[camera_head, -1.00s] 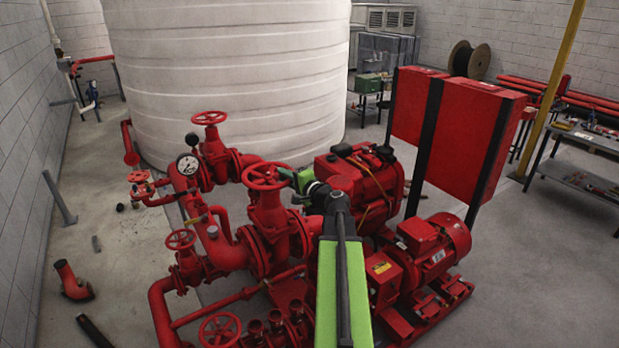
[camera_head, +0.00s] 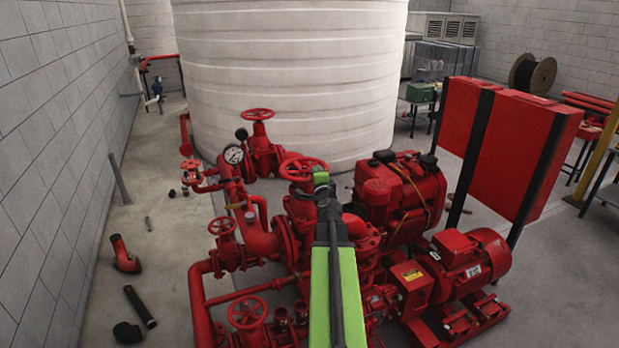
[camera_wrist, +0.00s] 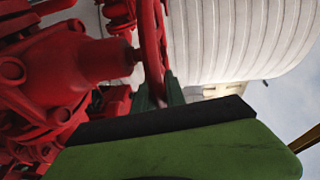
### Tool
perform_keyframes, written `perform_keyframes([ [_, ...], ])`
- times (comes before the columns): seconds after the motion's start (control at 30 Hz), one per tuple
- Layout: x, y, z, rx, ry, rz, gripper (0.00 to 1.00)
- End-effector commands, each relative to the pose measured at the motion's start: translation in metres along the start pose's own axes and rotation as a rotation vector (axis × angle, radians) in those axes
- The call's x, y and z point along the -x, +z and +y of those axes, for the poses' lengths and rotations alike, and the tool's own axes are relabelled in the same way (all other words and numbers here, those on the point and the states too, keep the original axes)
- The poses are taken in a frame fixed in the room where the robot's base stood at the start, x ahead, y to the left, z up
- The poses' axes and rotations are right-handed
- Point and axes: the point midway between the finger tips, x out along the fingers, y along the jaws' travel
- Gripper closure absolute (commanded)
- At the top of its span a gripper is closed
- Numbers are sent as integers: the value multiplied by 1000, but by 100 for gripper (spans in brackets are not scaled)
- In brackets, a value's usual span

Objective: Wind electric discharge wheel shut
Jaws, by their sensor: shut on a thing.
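A red handwheel (camera_head: 301,167) tops the red discharge valve in the middle of the head view. Its rim shows edge-on in the wrist view (camera_wrist: 151,45), beside the red valve body (camera_wrist: 85,72). My gripper (camera_head: 320,180) is at the wheel's near right side. It is shut on the rim, which passes between the dark green fingers (camera_wrist: 165,95) in the wrist view. My green and black arm hides part of the valve below the wheel. The exact finger contact is partly hidden.
A second red handwheel (camera_head: 257,114) stands behind, with a pressure gauge (camera_head: 233,155) near it. Smaller handwheels (camera_head: 247,312) are at the lower left. The red engine (camera_head: 405,190) and motor (camera_head: 470,262) crowd the right. Open floor lies left, with loose pipe pieces (camera_head: 125,255).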

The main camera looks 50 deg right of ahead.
Motion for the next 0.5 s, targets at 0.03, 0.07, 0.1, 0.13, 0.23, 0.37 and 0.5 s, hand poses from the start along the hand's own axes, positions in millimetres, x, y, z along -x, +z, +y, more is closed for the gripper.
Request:
perform_keyframes([
  [0.03,-1,-3,0,2,0,6,100],
  [0.07,-1,-4,0,2,0,8,100],
  [0.1,-1,-5,0,1,0,11,100],
  [0.13,-1,-6,0,1,0,12,100],
  [0.23,-1,-7,0,0,0,14,100],
  [0.37,-1,-8,0,0,0,15,100],
  [0.5,-1,-10,0,-1,0,16,75],
])
